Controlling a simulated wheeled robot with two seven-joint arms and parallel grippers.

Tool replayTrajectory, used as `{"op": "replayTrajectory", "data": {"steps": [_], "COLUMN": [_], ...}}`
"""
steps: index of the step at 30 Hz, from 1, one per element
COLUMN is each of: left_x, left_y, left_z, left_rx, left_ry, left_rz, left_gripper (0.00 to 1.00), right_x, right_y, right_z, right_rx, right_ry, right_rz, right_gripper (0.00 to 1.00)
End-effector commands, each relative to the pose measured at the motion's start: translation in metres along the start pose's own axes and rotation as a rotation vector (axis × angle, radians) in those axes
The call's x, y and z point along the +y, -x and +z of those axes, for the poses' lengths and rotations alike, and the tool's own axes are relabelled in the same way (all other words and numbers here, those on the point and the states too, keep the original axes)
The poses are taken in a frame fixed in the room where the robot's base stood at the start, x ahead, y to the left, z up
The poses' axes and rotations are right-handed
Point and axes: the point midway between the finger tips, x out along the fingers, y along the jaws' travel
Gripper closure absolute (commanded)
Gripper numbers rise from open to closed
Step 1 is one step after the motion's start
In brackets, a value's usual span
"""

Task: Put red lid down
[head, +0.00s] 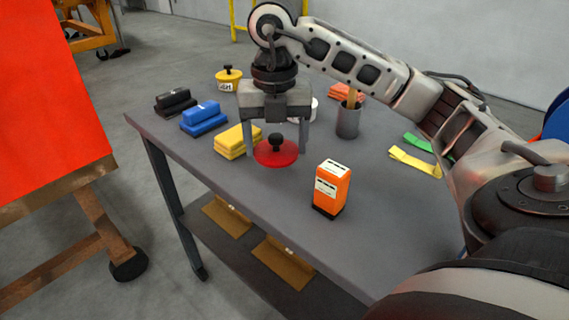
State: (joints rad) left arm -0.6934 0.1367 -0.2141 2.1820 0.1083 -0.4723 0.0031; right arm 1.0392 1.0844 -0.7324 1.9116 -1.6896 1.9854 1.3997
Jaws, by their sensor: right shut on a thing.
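The red lid (276,155) is a round, flat disc with a black knob, near the left front edge of the grey table (250,186). My right gripper (277,148) points down over it, with one finger on each side of the lid's middle. It is shut on the red lid, around the knob area. I cannot tell whether the lid touches the table or hangs just above it. My left gripper is not in view.
The table's front middle is clear.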

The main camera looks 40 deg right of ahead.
Motion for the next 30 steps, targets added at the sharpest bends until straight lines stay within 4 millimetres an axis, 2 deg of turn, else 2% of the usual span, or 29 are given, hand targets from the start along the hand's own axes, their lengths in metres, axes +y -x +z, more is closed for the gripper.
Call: {"op": "replayTrajectory", "data": {"steps": [8,12,15,27,28,30], "left_x": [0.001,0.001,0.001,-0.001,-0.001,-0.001], "left_y": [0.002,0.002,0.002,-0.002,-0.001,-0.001], "left_z": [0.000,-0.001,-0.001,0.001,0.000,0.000], "left_rx": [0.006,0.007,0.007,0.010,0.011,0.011], "left_ry": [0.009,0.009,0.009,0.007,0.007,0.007], "left_rz": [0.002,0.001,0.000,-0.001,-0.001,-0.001], "left_gripper": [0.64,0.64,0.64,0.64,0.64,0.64], "right_x": [-0.014,-0.014,-0.014,-0.013,-0.013,-0.013], "right_y": [-0.021,-0.042,-0.050,-0.056,-0.054,-0.054], "right_z": [0.012,0.012,0.012,0.012,0.012,0.012], "right_rx": [0.001,0.001,-0.001,-0.002,-0.002,-0.002], "right_ry": [-0.003,0.000,0.000,0.000,0.000,0.000], "right_rz": [-0.002,-0.002,0.001,0.002,0.002,0.002], "right_gripper": [0.49,0.49,0.49,0.49,0.19,0.05]}}
